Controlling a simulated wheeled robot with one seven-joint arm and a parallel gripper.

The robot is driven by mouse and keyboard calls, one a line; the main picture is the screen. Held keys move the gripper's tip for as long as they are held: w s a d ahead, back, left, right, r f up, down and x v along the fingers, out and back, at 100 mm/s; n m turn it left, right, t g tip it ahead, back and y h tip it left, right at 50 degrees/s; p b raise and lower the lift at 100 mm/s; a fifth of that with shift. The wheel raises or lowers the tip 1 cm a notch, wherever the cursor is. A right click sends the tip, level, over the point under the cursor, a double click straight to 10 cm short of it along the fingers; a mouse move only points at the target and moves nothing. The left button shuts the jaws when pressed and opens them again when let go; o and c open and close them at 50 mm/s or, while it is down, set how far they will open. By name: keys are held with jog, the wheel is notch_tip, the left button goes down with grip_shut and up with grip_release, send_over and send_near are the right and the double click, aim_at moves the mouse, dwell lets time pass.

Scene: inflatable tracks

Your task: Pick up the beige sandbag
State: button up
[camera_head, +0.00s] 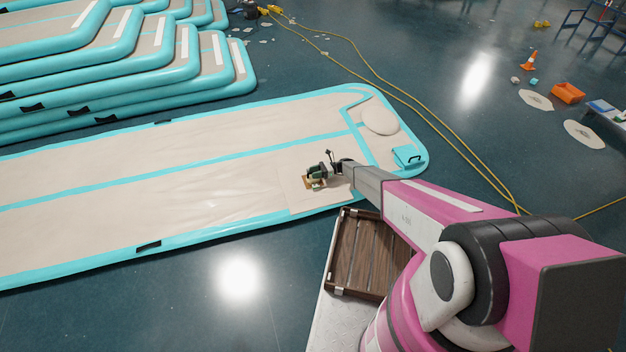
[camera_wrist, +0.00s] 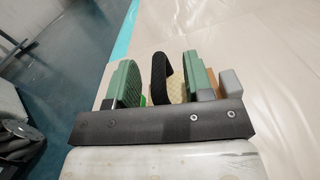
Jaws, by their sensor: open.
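My gripper (camera_head: 316,174) is low over the near right part of the inflatable track (camera_head: 230,160). In the wrist view its two green-padded fingers (camera_wrist: 161,80) are apart. Between them shows a small beige, textured thing (camera_wrist: 178,90) with a black loop or strap (camera_wrist: 160,72) beside it, likely the beige sandbag. The right finger stands close to it; I cannot tell whether they touch. The fingers and wrist bracket hide much of it. In the head view my gripper covers most of this spot.
An orange-brown piece (camera_wrist: 210,77) lies just beyond the right finger. A wooden crate (camera_head: 360,255) stands beside the track, below my arm. Stacked inflatable tracks (camera_head: 130,75) fill the back left. A yellow cable (camera_head: 400,95) crosses the floor. The track's left side is clear.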

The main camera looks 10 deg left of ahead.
jog(key=shift+s+a, duration=0.15)
jog(key=shift+a, duration=0.1)
grip_shut()
jog(key=shift+r, duration=0.1)
